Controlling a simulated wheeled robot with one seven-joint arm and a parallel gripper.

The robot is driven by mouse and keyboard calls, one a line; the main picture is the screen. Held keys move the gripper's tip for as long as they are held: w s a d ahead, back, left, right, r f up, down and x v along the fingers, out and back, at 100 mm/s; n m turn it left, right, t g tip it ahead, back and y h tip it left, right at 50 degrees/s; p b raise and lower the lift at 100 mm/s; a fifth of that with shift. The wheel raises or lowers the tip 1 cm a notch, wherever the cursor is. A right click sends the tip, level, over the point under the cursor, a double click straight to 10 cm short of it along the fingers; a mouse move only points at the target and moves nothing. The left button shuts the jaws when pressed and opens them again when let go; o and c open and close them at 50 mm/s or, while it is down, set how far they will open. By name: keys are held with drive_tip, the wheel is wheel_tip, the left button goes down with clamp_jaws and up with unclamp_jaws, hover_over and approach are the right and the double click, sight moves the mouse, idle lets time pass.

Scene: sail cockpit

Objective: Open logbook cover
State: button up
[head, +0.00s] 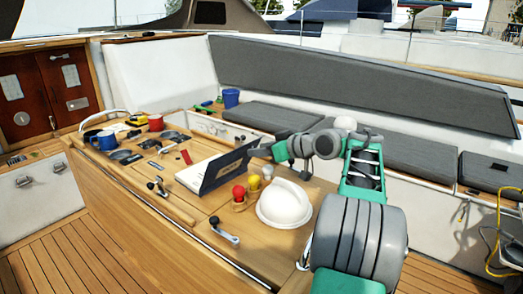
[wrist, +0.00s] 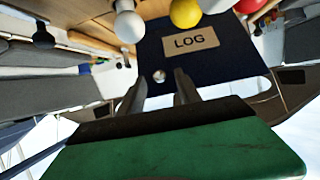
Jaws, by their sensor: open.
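The logbook lies on the wooden cockpit table. Its dark navy cover (head: 228,170) stands tilted up, and white pages (head: 196,172) show to its left. In the wrist view the cover (wrist: 215,68) carries a tan LOG label (wrist: 191,41). A small round silver knob (wrist: 160,76) shows at the cover's edge. My gripper (head: 262,151) is at the cover's upper right edge. In the wrist view its two fingers (wrist: 160,88) are apart, with the knob seen between their tips. I cannot tell whether they touch the cover.
A white helmet-like dome (head: 284,204) and red, yellow and white round-topped pieces in a wooden holder (head: 245,203) stand close in front of the logbook. A winch handle (head: 224,232) lies nearby.

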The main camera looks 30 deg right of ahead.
clamp_jaws()
idle(0.4)
idle(1.0)
